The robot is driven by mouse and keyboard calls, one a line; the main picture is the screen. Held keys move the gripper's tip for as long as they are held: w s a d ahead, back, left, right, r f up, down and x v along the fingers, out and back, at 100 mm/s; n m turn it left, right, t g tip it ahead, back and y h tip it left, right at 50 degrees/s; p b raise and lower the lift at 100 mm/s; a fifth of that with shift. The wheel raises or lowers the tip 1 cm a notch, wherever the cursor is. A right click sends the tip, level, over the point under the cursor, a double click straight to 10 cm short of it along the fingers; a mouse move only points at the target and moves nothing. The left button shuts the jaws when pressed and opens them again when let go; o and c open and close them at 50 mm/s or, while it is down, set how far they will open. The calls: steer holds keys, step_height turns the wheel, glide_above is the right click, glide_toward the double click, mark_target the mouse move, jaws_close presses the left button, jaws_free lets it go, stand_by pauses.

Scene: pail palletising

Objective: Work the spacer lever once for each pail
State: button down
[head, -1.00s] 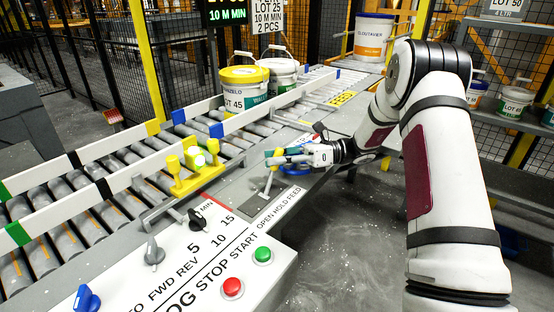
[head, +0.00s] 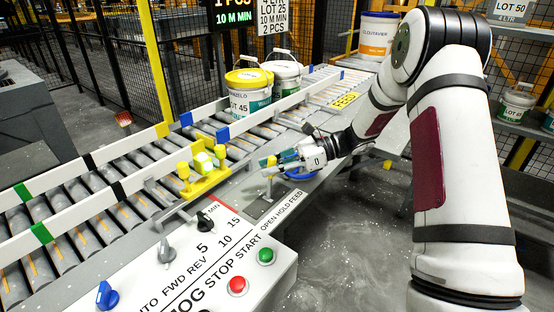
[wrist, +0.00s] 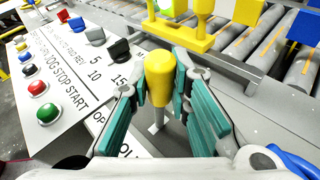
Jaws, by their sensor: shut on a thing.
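The spacer lever is a thin grey stem (head: 268,186) with a yellow knob (head: 264,162), standing on a dark plate beside the conveyor in the head view. My gripper (head: 273,161) is shut on the knob; in the wrist view the yellow knob (wrist: 160,78) sits between the teal finger pads. The lever looks close to upright. Its plate is marked OPEN HOLD FEED, but I cannot tell which position it is in. A yellow-lidded LOT 45 pail (head: 248,103) and a white-lidded pail (head: 286,76) behind it stand close together on the conveyor rollers.
A control panel with a green button (head: 266,255), a red button (head: 237,286) and knobs lies in front. A yellow bracket (head: 207,184) is at the conveyor's near side. A blue-lidded pail (head: 377,35) stands far back. A display (head: 234,12) reads 1 PCS.

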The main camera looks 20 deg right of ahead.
steer(key=shift+s+a+r+n+h+p, duration=0.15)
steer(key=shift+s+a+n+h+p, duration=0.35)
steer(key=shift+s+a+h+p, duration=0.15)
steer(key=shift+w+a, duration=0.1)
steer(key=c, duration=1.5)
jaws_free()
steer(key=shift+o, duration=0.2)
steer(key=v, duration=1.2)
